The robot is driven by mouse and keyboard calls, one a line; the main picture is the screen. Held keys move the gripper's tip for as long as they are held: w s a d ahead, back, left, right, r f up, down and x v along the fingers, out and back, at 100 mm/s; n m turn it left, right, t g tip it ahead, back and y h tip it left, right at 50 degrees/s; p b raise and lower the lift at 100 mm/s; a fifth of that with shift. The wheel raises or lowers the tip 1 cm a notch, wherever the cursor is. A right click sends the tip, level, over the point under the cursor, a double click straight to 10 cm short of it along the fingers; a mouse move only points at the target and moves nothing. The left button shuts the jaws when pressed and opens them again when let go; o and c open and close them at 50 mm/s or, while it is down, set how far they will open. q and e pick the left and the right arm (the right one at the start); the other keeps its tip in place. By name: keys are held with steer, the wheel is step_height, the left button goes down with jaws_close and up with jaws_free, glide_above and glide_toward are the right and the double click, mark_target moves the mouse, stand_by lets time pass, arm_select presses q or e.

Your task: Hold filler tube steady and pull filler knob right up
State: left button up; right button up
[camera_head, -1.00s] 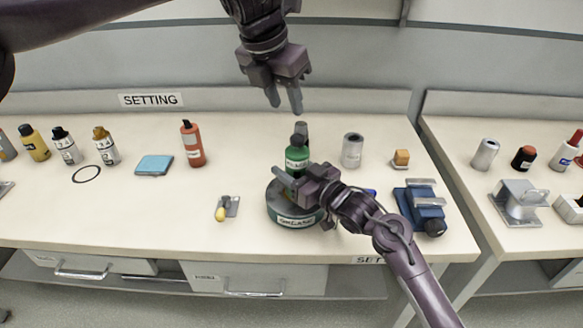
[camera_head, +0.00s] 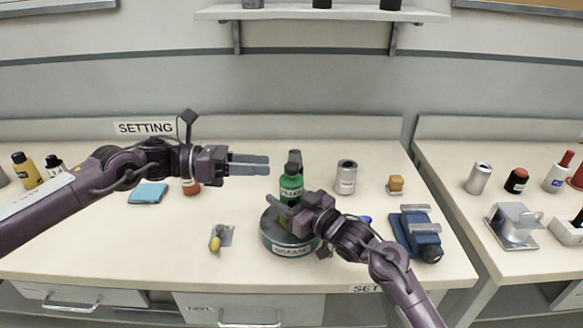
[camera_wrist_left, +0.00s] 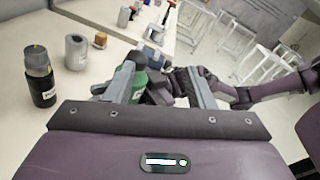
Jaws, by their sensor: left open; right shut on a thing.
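The green filler tube (camera_head: 291,187) stands upright in the round grey grease pot (camera_head: 284,247). Its dark filler knob (camera_head: 291,169) is on top. My right gripper (camera_head: 283,211) is shut on the lower part of the tube, just above the pot, and its fingers hide that part. My left gripper (camera_head: 269,165) is open and level, with its fingers pointing right, just left of the knob.
A dark bottle (camera_wrist_left: 41,80) stands behind the tube, and a grey cylinder (camera_head: 346,177) to its right. A blue vise-like fixture (camera_head: 415,232) and an orange block (camera_head: 396,184) are farther right. A small yellow-handled tool (camera_head: 216,241) lies left of the pot. The bench front left is clear.

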mark_target(291, 164)
arm_select(q)
steer(key=w+a+f+m+t+h, duration=0.1)
steer(key=a+f+m+t, duration=0.1)
steer(key=a+f+m, duration=0.15)
steer(key=shift+n, duration=0.35)
steer(key=d, duration=0.3)
steer(key=w+d, duration=0.1)
steer(key=d, duration=0.3)
steer(key=w+d, duration=0.1)
steer(key=d, duration=0.2)
steer(key=shift+w+d+r, duration=0.1)
steer(key=shift+d+r, duration=0.15)
steer(key=shift+d, duration=0.1)
jaws_close()
steer(key=shift+r, duration=0.1)
